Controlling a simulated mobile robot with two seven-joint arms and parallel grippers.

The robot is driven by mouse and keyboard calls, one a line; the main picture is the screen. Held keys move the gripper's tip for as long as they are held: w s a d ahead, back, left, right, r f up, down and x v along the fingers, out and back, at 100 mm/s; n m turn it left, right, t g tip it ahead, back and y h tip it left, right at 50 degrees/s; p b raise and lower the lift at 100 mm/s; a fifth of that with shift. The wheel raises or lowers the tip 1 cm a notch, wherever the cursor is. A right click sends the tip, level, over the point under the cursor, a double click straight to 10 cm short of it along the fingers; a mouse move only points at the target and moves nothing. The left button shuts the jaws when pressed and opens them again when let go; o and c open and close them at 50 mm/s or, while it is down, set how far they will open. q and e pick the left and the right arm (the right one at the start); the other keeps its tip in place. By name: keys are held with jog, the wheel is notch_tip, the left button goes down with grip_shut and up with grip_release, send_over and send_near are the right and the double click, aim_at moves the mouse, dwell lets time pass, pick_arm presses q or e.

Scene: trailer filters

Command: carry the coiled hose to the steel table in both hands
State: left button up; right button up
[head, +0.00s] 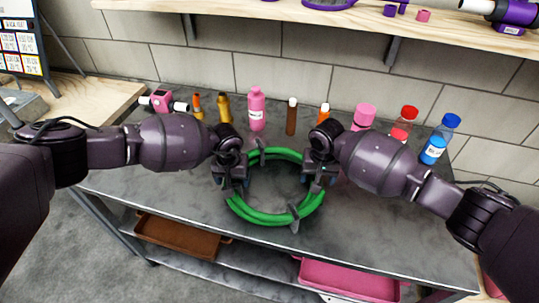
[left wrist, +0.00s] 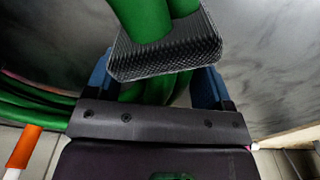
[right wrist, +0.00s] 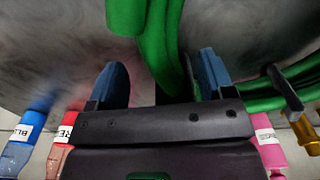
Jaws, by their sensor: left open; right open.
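The green coiled hose (head: 262,217) lies as a ring on the grey steel table (head: 365,225), with dark bands around it. My left gripper (head: 230,186) is at the left side of the ring, open. In the left wrist view the hose (left wrist: 140,18) and a black ribbed band pass between its blue fingers. My right gripper (head: 318,184) is at the right side, open. In the right wrist view its blue fingers stand apart on either side of the hose (right wrist: 157,40). I cannot tell whether any finger touches the hose.
Behind the hose stand a pink bottle (head: 256,108), a brown bottle (head: 291,116), a red-capped bottle (head: 404,122) and a blue bottle (head: 439,138). A shelf (head: 300,12) hangs above. A brown tray (head: 178,238) and a pink tray (head: 350,280) are below. The table's front is clear.

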pick_arm(q)
jog(key=shift+r, duration=0.15)
jog(key=r, duration=1.1)
jog(key=shift+s+r, duration=0.25)
jog(key=shift+r, duration=0.15)
pick_arm(e)
jog(key=shift+r, duration=0.5)
notch_tip(320, 180, up, 11)
jog(key=shift+s, duration=0.25)
pick_arm(q)
notch_tip(320, 180, up, 7)
jog(key=p, duration=0.2)
jog(key=shift+p, duration=0.35)
pick_arm(e)
jog(key=shift+r, duration=1.5)
pick_arm(q)
jog(key=shift+s, duration=0.1)
